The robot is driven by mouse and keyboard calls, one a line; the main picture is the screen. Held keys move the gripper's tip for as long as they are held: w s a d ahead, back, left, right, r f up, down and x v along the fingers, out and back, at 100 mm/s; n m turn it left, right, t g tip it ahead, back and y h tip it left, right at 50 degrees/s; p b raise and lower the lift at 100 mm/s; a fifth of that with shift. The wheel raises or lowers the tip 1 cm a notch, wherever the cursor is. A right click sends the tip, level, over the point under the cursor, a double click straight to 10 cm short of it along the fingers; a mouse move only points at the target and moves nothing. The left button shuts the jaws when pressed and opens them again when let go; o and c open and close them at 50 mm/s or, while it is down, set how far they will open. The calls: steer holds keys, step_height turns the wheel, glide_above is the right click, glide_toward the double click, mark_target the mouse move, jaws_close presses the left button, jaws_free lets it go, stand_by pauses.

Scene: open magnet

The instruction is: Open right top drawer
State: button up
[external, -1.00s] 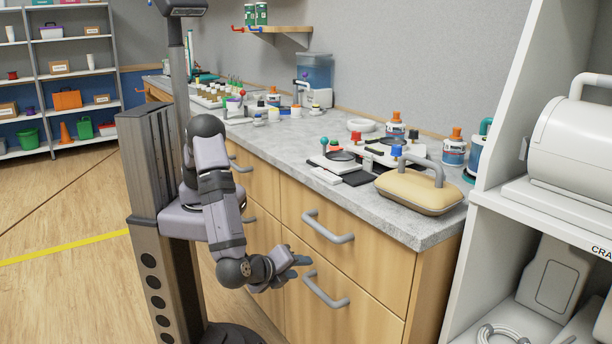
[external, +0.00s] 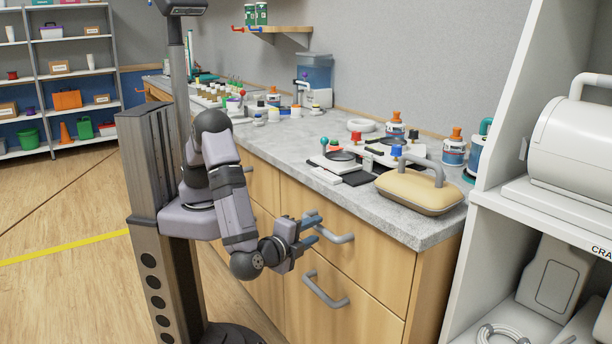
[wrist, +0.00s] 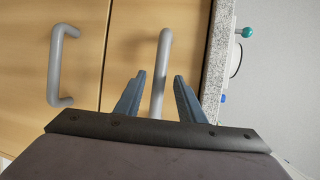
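The right top drawer (external: 375,253) is shut, its wooden front flush under the grey counter. Its grey bar handle (external: 337,238) also shows in the wrist view (wrist: 164,45). My gripper (external: 312,230) is open at the left end of this handle. In the wrist view, the handle lies between the two spread fingers of my gripper (wrist: 160,76), with a gap on each side. I cannot tell how deep the handle sits between them.
The lower drawer's handle (external: 325,291) is below, and at the left in the wrist view (wrist: 60,65). The counter edge (wrist: 218,60) runs close beside the upper finger. A beige-topped case (external: 418,190) rests on the counter above. A white shelf unit (external: 500,170) stands at the right.

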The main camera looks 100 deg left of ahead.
mark_target(316, 229)
steer(key=shift+x, duration=1.8)
steer(key=shift+d, duration=0.1)
jaws_close()
